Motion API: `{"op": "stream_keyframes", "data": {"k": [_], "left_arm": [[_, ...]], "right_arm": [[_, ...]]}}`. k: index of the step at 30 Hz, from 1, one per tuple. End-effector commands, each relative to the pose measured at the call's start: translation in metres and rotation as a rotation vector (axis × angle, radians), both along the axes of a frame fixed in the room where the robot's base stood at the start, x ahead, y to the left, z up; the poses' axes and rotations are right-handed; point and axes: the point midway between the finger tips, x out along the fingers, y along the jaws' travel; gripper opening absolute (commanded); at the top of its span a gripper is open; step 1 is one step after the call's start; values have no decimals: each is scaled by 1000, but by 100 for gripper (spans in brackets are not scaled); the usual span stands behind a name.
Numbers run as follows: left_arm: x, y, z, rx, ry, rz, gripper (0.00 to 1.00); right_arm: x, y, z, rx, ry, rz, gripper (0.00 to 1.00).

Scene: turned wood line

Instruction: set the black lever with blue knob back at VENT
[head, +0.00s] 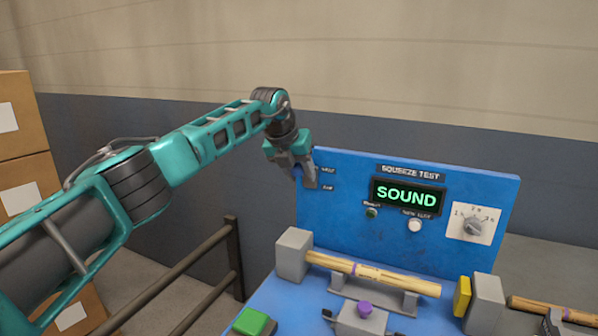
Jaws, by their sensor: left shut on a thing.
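My left gripper (304,180) comes in from the left and is at the upper left edge of the blue test panel (345,220). It is shut on the blue knob (298,172) of the lever, of which only a little shows between the fingers. The black lever itself is hidden behind the gripper. Two small white labels sit just right of the fingers, one above the other, too small to read surely. My right gripper is not in view.
The panel's display (407,196) reads SOUND, with a dial (472,227) to its right. A turned wood piece (375,274) lies across a grey cradle below, between a grey block (293,255) and a yellow pad (462,297). A green button (250,322) is at front left. Cardboard boxes (22,160) and a railing (190,262) stand left.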

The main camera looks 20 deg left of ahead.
Motion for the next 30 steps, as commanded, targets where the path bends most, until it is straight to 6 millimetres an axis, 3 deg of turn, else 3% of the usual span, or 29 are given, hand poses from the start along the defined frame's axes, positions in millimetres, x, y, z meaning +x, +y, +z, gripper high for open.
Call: {"op": "stream_keyframes", "data": {"k": [6,7,12,23,30], "left_arm": [[1,0,5,-2,-10,1,0],[1,0,5,-2,-10,1,43],[1,0,4,-2,-7,0,59],[-2,2,7,-1,-6,1,59],[-21,8,43,0,-10,0,59]], "right_arm": [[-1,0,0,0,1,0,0],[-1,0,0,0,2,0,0],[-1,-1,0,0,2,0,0],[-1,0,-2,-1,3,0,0],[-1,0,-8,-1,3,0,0]]}}
